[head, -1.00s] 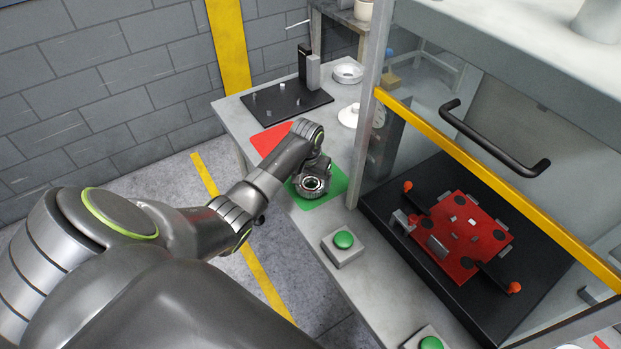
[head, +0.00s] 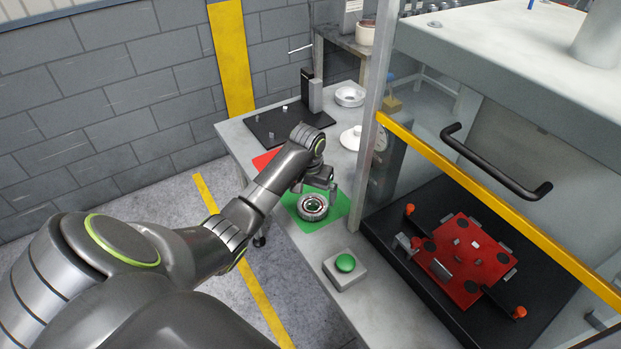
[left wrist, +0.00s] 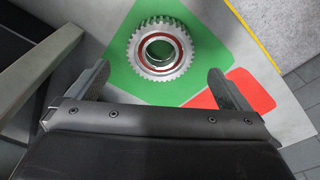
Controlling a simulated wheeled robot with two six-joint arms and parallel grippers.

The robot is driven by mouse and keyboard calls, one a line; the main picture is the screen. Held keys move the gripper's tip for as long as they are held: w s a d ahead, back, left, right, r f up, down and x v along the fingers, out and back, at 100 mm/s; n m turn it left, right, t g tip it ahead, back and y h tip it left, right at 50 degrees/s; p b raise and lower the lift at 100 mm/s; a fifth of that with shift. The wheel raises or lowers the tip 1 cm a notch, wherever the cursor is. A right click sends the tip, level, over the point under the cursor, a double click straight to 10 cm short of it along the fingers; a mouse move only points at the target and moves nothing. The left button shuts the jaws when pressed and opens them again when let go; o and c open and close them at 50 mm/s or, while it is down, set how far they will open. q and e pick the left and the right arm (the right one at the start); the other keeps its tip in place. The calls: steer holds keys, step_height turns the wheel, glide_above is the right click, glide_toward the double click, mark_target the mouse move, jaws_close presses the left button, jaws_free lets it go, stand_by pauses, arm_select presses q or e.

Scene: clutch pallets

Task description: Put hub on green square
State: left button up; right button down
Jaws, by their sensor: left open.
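The hub (head: 312,207) is a round grey metal gear with a dark red ring and an open centre. It lies flat on the green square (head: 335,213) on the table. In the left wrist view the whole hub (left wrist: 160,47) shows within the green square (left wrist: 125,78), apart from my fingers. My left gripper (head: 318,188) is open and empty, just behind and above the hub in the head view. Its two fingers (left wrist: 162,82) stand wide apart in the left wrist view. My right gripper is out of view.
A red square (head: 264,159) lies beside the green one. A black fixture plate (head: 270,128) and round white parts stand further back. A green button box (head: 345,268) sits in front. To the right is a press with a yellow-edged guard (head: 480,190) and a red pallet (head: 462,285).

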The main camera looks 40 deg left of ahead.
arm_select(q)
step_height(320, 180, up, 7)
steer(key=shift+s+b, duration=0.35)
steer(key=shift+s, duration=0.1)
steer(key=shift+d+f, duration=0.1)
